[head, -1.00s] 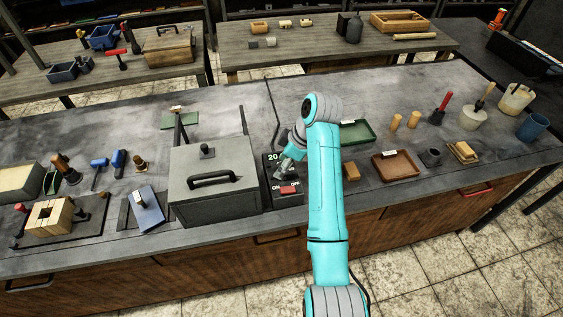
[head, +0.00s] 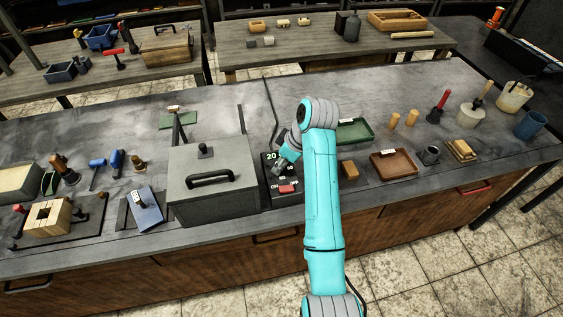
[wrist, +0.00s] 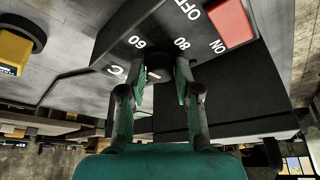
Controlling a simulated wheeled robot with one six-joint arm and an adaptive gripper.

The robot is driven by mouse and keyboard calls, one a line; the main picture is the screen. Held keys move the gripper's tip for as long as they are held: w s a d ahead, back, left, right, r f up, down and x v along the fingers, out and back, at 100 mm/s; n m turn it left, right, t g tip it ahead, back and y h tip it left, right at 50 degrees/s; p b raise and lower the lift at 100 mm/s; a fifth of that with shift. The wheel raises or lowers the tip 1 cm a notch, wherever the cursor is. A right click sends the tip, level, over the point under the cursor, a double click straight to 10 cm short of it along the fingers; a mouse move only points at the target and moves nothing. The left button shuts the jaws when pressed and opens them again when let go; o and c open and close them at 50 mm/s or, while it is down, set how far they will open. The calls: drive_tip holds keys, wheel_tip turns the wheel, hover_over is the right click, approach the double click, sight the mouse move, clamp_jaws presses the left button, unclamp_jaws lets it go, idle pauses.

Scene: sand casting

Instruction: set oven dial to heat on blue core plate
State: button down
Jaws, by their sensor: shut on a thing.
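The oven is a grey lidded box (head: 205,200) with a black handle. To its right is a dark control box (head: 270,168), whose display reads 20. It carries a red ON/OFF switch (head: 288,188), also visible in the wrist view (wrist: 231,22). The black dial (wrist: 158,75) has the marks 60 and 80 near it in the wrist view. My gripper (wrist: 160,82) is shut on the dial, one finger on each side. In the head view my gripper (head: 281,166) hides the dial. The blue core plate (head: 146,208) lies left of the oven with a white label on it.
A green tray (head: 354,131) and a brown tray (head: 394,164) lie right of my arm. A wooden block (head: 349,170) is close to my arm. Blue-handled tools and a wooden frame (head: 49,217) stand at the left.

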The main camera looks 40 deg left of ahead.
drive_tip(key=m+t, duration=0.1)
drive_tip(key=m, duration=0.2)
drive_tip(key=m+t, duration=0.1)
drive_tip(key=m, duration=0.2)
drive_tip(key=shift+s+m+t, duration=0.15)
drive_tip(key=shift+m+t, duration=0.15)
drive_tip(key=m+t+h, duration=0.1)
drive_tip(key=m, duration=0.2)
drive_tip(key=m+h, duration=0.1)
drive_tip(key=m, duration=0.2)
drive_tip(key=shift+t, duration=0.4)
drive_tip(key=shift+s+m, duration=0.1)
drive_tip(key=shift+m, duration=0.2)
drive_tip(key=c, duration=0.8)
unclamp_jaws()
drive_tip(key=shift+r, duration=0.1)
drive_tip(key=v, duration=0.7)
drive_tip(key=shift+s+r, duration=0.1)
drive_tip(key=shift+c, duration=0.2)
